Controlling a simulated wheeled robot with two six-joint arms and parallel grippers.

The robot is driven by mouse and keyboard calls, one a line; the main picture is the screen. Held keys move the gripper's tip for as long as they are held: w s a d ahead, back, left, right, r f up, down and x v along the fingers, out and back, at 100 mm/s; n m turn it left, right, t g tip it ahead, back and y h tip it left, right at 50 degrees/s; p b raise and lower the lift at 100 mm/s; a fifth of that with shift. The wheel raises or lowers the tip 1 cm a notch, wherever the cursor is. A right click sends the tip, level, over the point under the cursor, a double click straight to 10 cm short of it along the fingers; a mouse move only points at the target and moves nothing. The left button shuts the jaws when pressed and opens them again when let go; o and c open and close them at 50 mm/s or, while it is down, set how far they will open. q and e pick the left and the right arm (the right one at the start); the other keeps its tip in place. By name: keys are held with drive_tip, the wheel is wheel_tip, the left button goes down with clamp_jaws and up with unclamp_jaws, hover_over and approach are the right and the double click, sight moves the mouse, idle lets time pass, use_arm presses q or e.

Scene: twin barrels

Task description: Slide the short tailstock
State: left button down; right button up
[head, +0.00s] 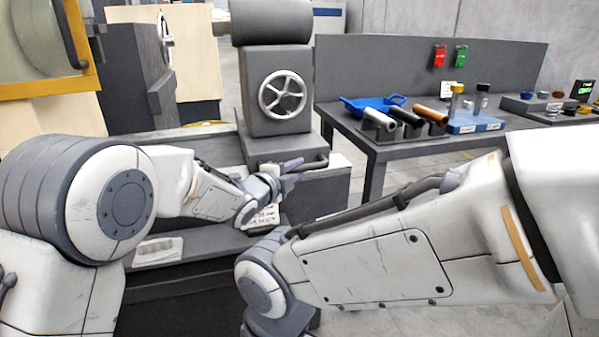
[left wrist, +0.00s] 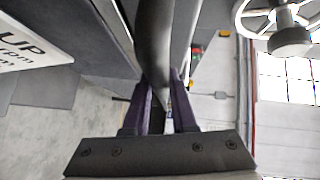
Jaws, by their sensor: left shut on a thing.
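The tailstock (head: 275,105) is a dark grey block on the machine bed, with a grey cylinder across its top and a spoked handwheel (head: 283,95) on its face. A dark bar handle (head: 316,164) sticks out low on its front. My left gripper (head: 292,168) is shut on this handle. In the left wrist view the purple fingers (left wrist: 163,88) lie on both sides of the dark handle (left wrist: 155,45), and part of the handwheel (left wrist: 285,18) shows at upper right. My right arm crosses the front of the head view, but its gripper is out of frame.
A grey bench (head: 400,145) at right holds a blue tray (head: 365,105), several cylindrical parts and a blue block (head: 472,126). The grey bed (head: 205,245) runs left under my left arm. A yellow-framed machine part (head: 75,85) stands at far left.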

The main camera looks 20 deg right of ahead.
use_arm(q)
drive_tip(key=shift+s+d, duration=0.15)
drive_tip(key=shift+d, duration=0.05)
drive_tip(key=c, duration=0.7)
unclamp_jaws()
drive_tip(key=shift+d, duration=0.15)
drive_tip(key=shift+c, duration=0.2)
drive_tip(key=shift+a, duration=0.25)
drive_tip(key=shift+s+a+r, duration=0.1)
drive_tip(key=shift+a, duration=0.1)
drive_tip(key=v, duration=0.9)
drive_tip(key=shift+s+a, duration=0.25)
drive_tip(key=shift+s, duration=0.05)
